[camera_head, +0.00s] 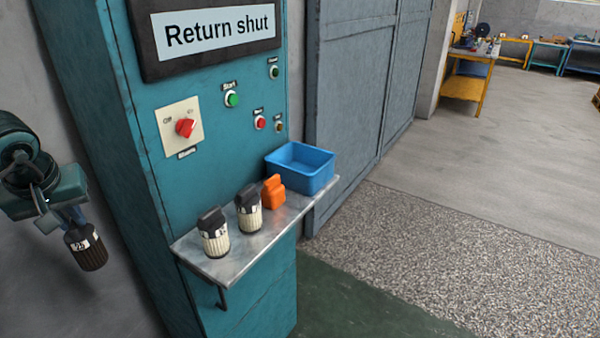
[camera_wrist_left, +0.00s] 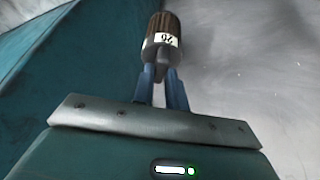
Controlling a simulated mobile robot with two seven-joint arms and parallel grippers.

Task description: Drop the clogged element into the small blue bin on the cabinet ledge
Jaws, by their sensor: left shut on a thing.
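My left gripper (camera_head: 70,217) is at the left of the head view, shut on a dark brown pleated element (camera_head: 90,257) that hangs down from it. The element has a white label with a number; it also shows in the left wrist view (camera_wrist_left: 161,30) between the blue fingers (camera_wrist_left: 160,88). The small blue bin (camera_head: 301,167) stands at the far end of the metal ledge (camera_head: 240,262) on the teal cabinet. The part of its inside that shows is empty. The held element is left of the cabinet, well apart from the bin. My right gripper is not in view.
Two cream elements with black tops (camera_head: 214,233) (camera_head: 249,209) and an orange block (camera_head: 273,191) stand on the ledge before the bin. The teal cabinet (camera_head: 120,120) carries a red rotary switch (camera_head: 185,128), several buttons and a "Return shut" sign (camera_head: 218,28). Floor at right is clear.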

